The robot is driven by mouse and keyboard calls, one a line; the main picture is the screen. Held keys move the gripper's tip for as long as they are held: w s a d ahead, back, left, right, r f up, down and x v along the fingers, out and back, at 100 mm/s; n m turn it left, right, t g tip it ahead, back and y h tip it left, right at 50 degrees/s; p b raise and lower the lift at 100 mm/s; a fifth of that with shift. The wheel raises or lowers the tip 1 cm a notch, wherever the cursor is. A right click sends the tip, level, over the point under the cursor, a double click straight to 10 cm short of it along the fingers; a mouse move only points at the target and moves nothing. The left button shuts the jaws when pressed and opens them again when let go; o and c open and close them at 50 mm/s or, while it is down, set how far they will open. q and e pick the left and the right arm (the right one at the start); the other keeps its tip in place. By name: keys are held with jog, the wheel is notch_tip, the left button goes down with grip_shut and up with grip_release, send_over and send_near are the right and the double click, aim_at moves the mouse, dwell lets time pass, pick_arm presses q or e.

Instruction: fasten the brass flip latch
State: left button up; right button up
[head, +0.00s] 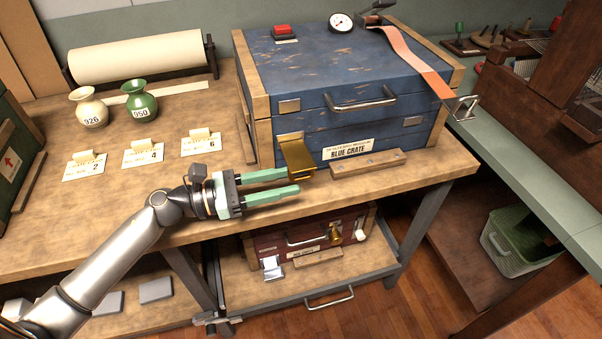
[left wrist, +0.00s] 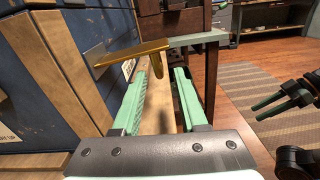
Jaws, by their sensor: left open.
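The brass flip latch (head: 297,155) is on the front of the blue crate (head: 345,85), near its left corner. In the left wrist view the latch (left wrist: 128,54) sticks out from the crate roughly level, with a short lip bent down at its outer end. My left gripper (head: 306,182) is open and empty, just in front of the crate. Its fingers also show in the left wrist view (left wrist: 166,75), with the latch plate above and beyond the tips. I cannot tell whether they touch. My right gripper (left wrist: 258,112) shows only in the left wrist view, fingers apart and empty.
A wooden block (head: 367,164) lies before the blue crate at the bench's front edge. Cards (head: 143,156) and two small vases (head: 140,105) stand to the left. A red crate (head: 310,245) is on the shelf below.

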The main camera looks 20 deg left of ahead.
aim_at(302, 177)
pick_arm(q)
jog(key=shift+x, duration=1.9)
jog(key=shift+c, duration=0.4)
grip_shut()
